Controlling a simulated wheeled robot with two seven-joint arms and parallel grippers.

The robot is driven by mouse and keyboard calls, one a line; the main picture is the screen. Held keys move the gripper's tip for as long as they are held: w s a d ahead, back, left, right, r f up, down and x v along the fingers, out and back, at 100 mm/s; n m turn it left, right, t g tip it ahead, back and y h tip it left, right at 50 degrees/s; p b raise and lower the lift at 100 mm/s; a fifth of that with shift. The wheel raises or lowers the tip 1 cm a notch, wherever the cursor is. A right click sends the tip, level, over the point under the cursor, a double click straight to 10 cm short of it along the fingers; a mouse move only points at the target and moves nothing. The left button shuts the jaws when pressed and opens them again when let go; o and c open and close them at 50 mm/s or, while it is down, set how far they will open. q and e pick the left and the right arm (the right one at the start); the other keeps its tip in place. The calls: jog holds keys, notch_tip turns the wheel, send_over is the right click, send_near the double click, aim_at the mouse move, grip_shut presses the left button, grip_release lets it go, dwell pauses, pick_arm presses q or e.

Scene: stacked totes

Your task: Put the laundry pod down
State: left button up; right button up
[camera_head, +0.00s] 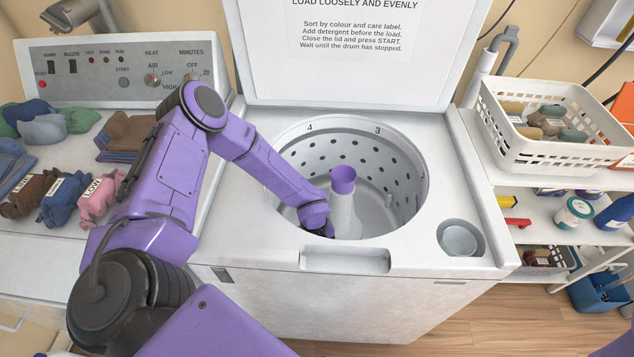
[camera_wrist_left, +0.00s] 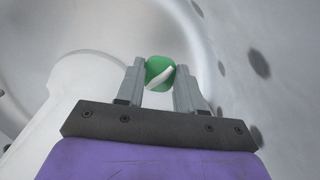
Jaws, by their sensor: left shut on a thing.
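The laundry pod (camera_wrist_left: 158,70) is green with a white stripe. It shows in the left wrist view between the two grey fingers of my left gripper (camera_wrist_left: 160,80), which is shut on it. In the head view my left arm reaches down into the open drum (camera_head: 305,150) of the top-loading washer, left of the agitator (camera_head: 345,210). The gripper's fingers and the pod are hidden there by the arm and the drum rim. In the left wrist view pale drum wall with dark holes lies around the pod. My right gripper is not in view.
The agitator has a purple cap (camera_head: 343,178). The washer lid (camera_head: 350,70) stands open behind the drum. Rolled clothes, one a pink bundle (camera_head: 100,195), lie on the left machine.

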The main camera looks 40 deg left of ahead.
pick_arm(q)
jog(key=shift+f+b, duration=0.35)
jog(key=shift+f, duration=0.2)
jog(key=o, duration=1)
jog(key=shift+r, duration=0.2)
jog(key=shift+r+p, duration=0.45)
jog(key=shift+p, duration=0.15)
notch_tip(320, 180, up, 12)
jog(key=a, duration=0.1)
jog(key=shift+w+a, duration=0.25)
jog(key=shift+w, duration=0.2)
